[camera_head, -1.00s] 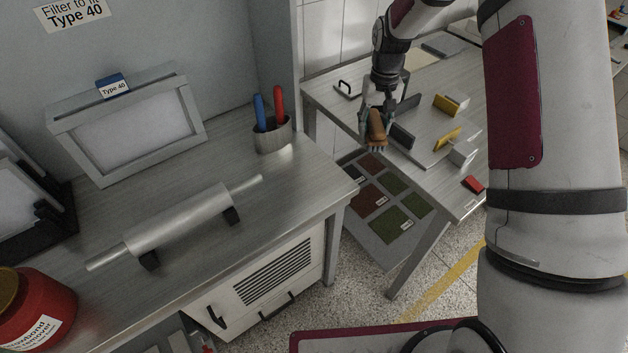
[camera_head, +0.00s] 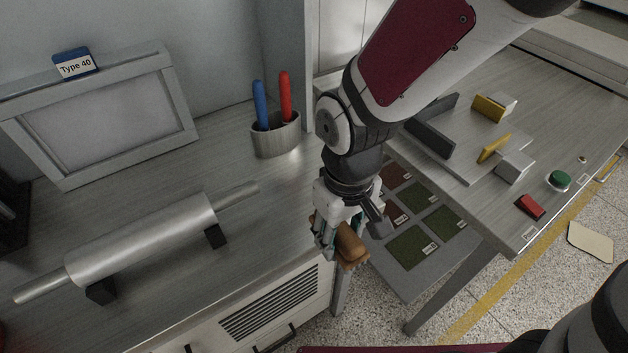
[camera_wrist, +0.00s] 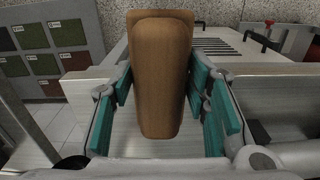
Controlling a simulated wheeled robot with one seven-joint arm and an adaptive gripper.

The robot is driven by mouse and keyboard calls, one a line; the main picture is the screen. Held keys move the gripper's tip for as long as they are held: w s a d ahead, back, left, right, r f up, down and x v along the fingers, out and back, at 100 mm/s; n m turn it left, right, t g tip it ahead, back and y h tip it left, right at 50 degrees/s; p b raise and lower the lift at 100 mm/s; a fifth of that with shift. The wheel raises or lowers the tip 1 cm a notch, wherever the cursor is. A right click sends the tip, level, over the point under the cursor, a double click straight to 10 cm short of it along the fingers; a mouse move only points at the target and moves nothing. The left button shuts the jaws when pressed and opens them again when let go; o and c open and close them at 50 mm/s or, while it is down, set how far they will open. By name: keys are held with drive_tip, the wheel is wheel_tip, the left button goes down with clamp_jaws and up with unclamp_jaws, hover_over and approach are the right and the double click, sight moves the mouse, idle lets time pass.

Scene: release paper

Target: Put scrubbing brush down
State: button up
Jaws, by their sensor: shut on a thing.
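The scrubbing brush (camera_head: 350,243) has a brown wooden body. My gripper (camera_head: 334,232) is shut on it and holds it near the front right corner of the left metal workbench (camera_head: 262,225). In the wrist view the brush (camera_wrist: 160,70) stands between the teal finger pads of my gripper (camera_wrist: 165,100), with the bench's light metal surface below. Its bristles cannot be made out now. Whether the brush touches the bench edge I cannot tell.
A metal roller (camera_head: 140,240) on black supports lies on the left bench. Behind it stand a framed screen (camera_head: 105,120) and a metal cup (camera_head: 276,138) with blue and red handles. The right table (camera_head: 590,110) carries yellow and grey fixtures. Sample squares (camera_head: 410,246) lie on a lower shelf.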

drive_tip(key=shift+s+a, duration=0.2)
drive_tip(key=shift+s, duration=0.15)
drive_tip(key=w+a, duration=0.1)
drive_tip(key=w, duration=0.4)
drive_tip(key=w+a+f, duration=0.1)
drive_tip(key=w, duration=0.3)
drive_tip(key=w+a, duration=0.2)
drive_tip(key=w, duration=0.3)
drive_tip(key=shift+w+a+f, duration=0.1)
drive_tip(key=shift+w+f, duration=0.1)
drive_tip(key=shift+w, duration=0.15)
drive_tip(key=shift+w+f, duration=0.15)
drive_tip(key=shift+f, duration=1.6)
drive_tip(key=shift+f, duration=0.2)
drive_tip(key=o, duration=1.4)
drive_tip(key=shift+c, duration=0.2)
